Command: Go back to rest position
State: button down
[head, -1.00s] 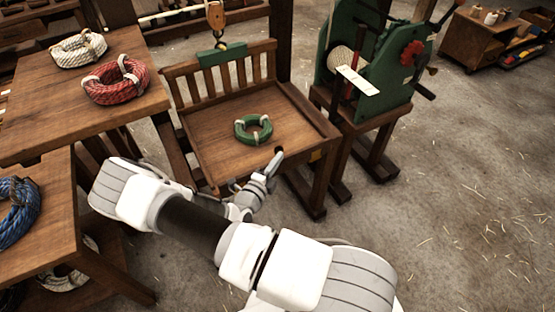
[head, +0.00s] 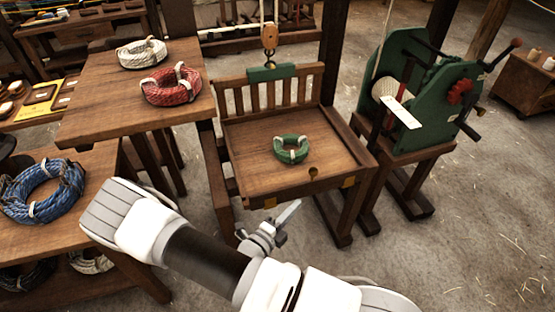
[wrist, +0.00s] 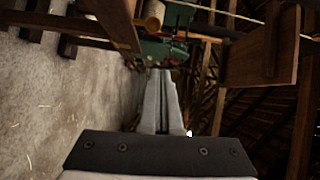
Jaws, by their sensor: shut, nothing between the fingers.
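My gripper (head: 292,212) is in front of the near edge of a wooden tray-like stand (head: 250,140), a little below its top, and apart from it as far as I can tell. In the wrist view my gripper (wrist: 162,76) shows its fingers together, with nothing held between them. A small green rope coil (head: 292,150) with pale ties lies on the stand's top, beyond my gripper.
A red coil (head: 171,86) and a white coil (head: 142,53) lie on the table at left. A blue coil (head: 40,190) lies on a nearer, lower table. A green machine (head: 425,90) stands at right. The floor at right (head: 470,240) is clear.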

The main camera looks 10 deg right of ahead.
jog(key=s+r+n+g+y, duration=0.1)
jog(key=s+r+n+y, duration=0.3)
jog(key=r+n, duration=0.5)
jog(key=s+a+r+n+g+y, duration=0.1)
jog(key=s+r+n+g+y, duration=0.1)
jog(key=s+r+n+y, duration=0.3)
jog(key=s+a+r+n+g+y, duration=0.1)
jog(key=s+r+n+y, duration=0.3)
jog(key=r+n, duration=0.9)
notch_tip(320, 180, up, 8)
jog(key=shift+s+a+f+n+g+y, duration=0.1)
jog(key=shift+s+a+n+g+y, duration=0.2)
jog(key=shift+s+g, duration=0.45)
jog(key=shift+s+d, duration=0.15)
jog(key=shift+d, duration=0.05)
